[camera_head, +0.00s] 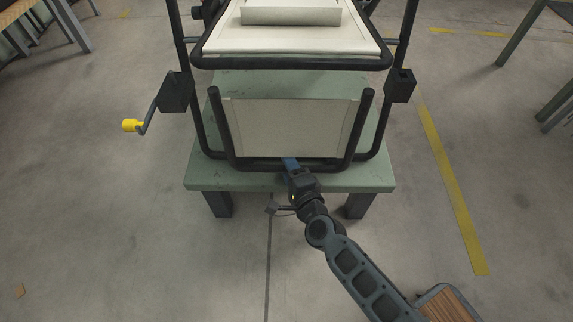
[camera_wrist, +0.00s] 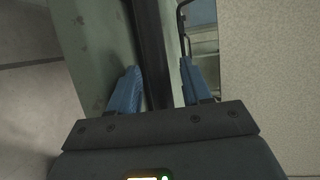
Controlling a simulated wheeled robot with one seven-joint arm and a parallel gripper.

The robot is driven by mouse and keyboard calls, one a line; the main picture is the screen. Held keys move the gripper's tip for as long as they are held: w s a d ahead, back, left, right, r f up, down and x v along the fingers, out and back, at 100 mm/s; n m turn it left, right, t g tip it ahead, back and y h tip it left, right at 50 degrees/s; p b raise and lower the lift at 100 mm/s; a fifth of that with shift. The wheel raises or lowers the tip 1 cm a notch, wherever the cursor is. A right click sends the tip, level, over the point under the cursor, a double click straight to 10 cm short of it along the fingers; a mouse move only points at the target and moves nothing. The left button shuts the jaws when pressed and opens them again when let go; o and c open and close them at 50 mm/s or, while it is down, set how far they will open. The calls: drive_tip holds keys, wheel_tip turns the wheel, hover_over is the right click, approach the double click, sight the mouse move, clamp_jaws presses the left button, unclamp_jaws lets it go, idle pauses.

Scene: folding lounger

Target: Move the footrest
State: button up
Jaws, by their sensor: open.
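The footrest (camera_head: 293,127) is a beige panel in a black tube frame, hanging at the front of the lounger (camera_head: 290,62). Its panel also fills the right side of the wrist view (camera_wrist: 270,70). My gripper (camera_head: 289,163) is at the footrest's lower black bar, near its middle. In the wrist view, its blue fingers (camera_wrist: 159,66) are open, and the black bar (camera_wrist: 152,45) runs between them, nearer the left finger. I cannot tell whether a finger touches it. In the head view, my wrist hides part of the table edge below the bar.
The lounger stands on a green table (camera_head: 230,181). A crank with a yellow knob (camera_head: 131,125) sticks out at the left, and a black block (camera_head: 401,85) sits at the right. Other tables (camera_head: 72,20) stand at the upper corners. The floor in front is mostly clear.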

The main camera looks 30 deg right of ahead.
drive_tip(key=shift+w+f, duration=0.2)
drive_tip(key=shift+w, duration=0.5)
drive_tip(key=shift+d, duration=0.1)
drive_tip(key=shift+c, duration=0.5)
clamp_jaws()
